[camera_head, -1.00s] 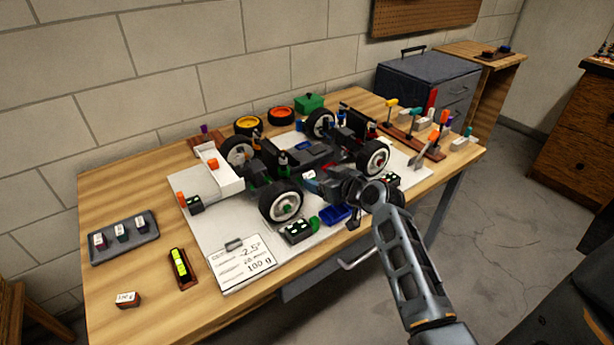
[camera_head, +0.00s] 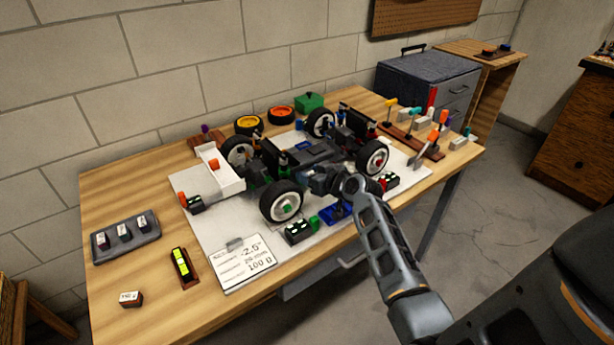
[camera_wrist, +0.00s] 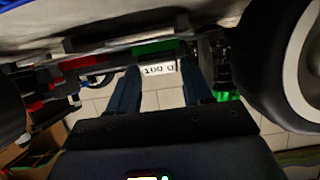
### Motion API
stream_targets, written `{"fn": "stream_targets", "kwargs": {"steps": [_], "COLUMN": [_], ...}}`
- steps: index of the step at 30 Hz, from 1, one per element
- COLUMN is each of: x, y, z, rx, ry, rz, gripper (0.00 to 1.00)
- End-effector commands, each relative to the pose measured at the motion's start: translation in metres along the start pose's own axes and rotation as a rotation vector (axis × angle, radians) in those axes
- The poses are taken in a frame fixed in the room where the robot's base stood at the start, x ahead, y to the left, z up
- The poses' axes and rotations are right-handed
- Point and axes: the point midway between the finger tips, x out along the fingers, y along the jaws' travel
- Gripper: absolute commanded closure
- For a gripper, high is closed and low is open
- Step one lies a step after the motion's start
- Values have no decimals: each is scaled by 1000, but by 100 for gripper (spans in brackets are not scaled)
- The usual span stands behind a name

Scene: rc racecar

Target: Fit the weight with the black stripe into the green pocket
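The weight (camera_wrist: 159,69) has a white face printed "100 g" and a dark edge at its right side in the wrist view. It sits between the two dark blue fingertips of my gripper (camera_wrist: 161,78), which appear closed on its sides. The green pocket (camera_wrist: 154,47) shows as a green strip just above the weight; contact cannot be told. In the head view my gripper (camera_head: 318,184) reaches into the middle of the car chassis (camera_head: 308,157), between the wheels; the fingertips and weight are hidden there.
Wheels (camera_head: 282,201) stand close around my wrist. A blue tray (camera_head: 332,216) and a black block (camera_head: 299,231) lie at the chassis's near side.

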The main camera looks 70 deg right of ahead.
Motion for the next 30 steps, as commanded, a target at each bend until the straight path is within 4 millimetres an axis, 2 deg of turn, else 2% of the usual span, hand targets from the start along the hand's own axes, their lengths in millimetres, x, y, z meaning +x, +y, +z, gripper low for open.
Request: {"fn": "stream_targets", "kwargs": {"steps": [2,12,13,14,23,26,30], "x": [0,0,0,0,-2,-5,-14], "y": [0,0,0,0,0,0,0], "z": [0,0,0,0,-5,-14,-36], "rx": [0,0,0,0,0,-2,-4], "ry": [0,0,0,0,2,3,6], "rz": [0,0,0,0,0,-1,1], "gripper": [58,90,90,96,96,96,96]}}
